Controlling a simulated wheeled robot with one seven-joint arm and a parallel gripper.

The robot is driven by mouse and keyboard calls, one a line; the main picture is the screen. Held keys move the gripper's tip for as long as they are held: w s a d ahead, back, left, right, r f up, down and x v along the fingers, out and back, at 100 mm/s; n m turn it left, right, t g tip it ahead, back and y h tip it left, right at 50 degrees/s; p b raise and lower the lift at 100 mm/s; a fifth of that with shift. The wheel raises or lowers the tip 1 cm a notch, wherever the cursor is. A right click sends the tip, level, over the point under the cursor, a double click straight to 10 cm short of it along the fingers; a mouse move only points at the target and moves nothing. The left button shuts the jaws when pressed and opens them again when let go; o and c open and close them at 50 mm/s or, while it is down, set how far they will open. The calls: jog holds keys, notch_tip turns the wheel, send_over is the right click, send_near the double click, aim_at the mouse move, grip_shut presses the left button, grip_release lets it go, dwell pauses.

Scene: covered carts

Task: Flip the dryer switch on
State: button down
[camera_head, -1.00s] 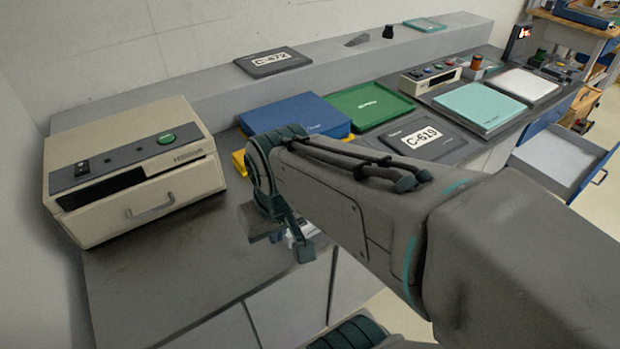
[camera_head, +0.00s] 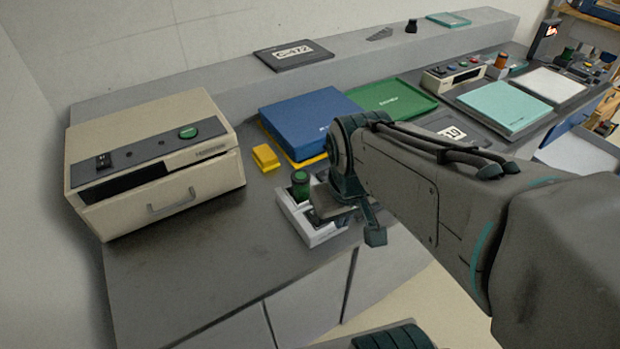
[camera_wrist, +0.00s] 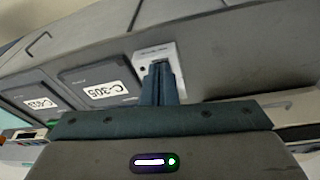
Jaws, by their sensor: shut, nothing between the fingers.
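The dryer is likely the beige box (camera_head: 155,165) at the left of the counter in the head view. Its sloped grey top panel carries a small black rocker switch (camera_head: 103,160) at the left and a round green button (camera_head: 188,132) at the right. Whether the switch is on or off is too small to tell. My gripper (camera_wrist: 162,80) shows in the wrist view with its fingers together and empty. It is over the counter to the right of the beige box, well apart from the switch. In the head view my arm partly hides the gripper.
A white-grey box with a green knob (camera_head: 300,184) sits near the counter's front edge, beside my wrist. A yellow block (camera_head: 265,157), a blue case (camera_head: 310,118) and a green tray (camera_head: 392,98) lie behind. The counter before the beige box is clear.

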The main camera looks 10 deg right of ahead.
jog(key=w+f+n+g+p, duration=0.1)
jog(key=w+n+g+p, duration=0.3)
jog(key=w+n, duration=1.1)
jog(key=n+p, duration=0.2)
jog(key=n, duration=0.3)
jog(key=shift+w+a+f+p, duration=0.15)
jog(key=shift+w+p, duration=0.05)
jog(key=shift+p, duration=0.1)
jog(key=f, duration=0.4)
jog(key=s+f, duration=0.1)
jog(key=f, duration=0.9)
jog(key=shift+s+d, duration=0.25)
jog(key=shift+s, duration=0.1)
